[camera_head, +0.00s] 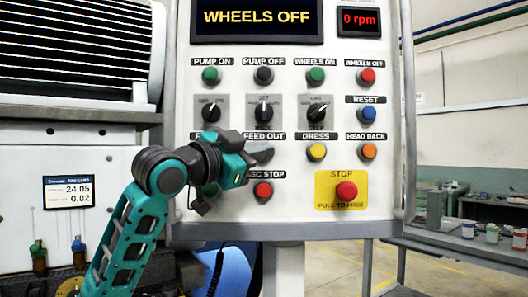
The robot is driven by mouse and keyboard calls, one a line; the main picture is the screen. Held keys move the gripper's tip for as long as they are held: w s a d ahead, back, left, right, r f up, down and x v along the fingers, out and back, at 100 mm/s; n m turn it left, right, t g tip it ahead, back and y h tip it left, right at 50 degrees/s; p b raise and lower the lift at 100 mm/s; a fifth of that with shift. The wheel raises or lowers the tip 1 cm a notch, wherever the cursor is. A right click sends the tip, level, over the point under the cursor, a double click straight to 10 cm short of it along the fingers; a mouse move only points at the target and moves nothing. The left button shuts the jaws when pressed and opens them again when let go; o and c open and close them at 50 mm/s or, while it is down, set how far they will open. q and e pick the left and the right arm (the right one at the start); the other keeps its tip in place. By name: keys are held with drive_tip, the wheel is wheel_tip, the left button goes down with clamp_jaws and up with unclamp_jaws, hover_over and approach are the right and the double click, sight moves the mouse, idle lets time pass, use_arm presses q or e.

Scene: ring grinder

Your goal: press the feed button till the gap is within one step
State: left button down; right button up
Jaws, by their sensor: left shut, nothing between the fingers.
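The grey-white control panel (385,135) fills the middle of the head view. A small display (70,192) on the machine at left reads 24.05 and 0.02. The panel screen (257,17) reads WHEELS OFF and the speed readout (359,20) 0 rpm. My right gripper is out of view.
Close by are the yellow DRESS button (316,152), orange HEAD BACK button (368,151), a red button (263,190) and a partly hidden green button (210,188). The big red STOP button (346,191) is lower right. Black selector knobs (263,111) sit above.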

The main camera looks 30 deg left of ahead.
use_arm(q)
drive_tip(key=shift+w+a, duration=0.1)
drive_tip(key=shift+w, duration=0.05)
drive_tip(key=shift+w+a, duration=0.15)
drive_tip(key=shift+w, duration=0.05)
drive_tip(key=shift+w+a+p, duration=0.3)
drive_tip(key=shift+w+p, duration=0.15)
drive_tip(key=shift+p, duration=0.05)
idle(1.0)
drive_tip(key=shift+s+d, duration=0.5)
drive_tip(key=shift+s, duration=0.25)
drive_tip(key=s+d, duration=0.1)
drive_tip(key=s, duration=0.1)
drive_tip(key=s+d, duration=0.2)
idle(0.4)
idle(0.7)
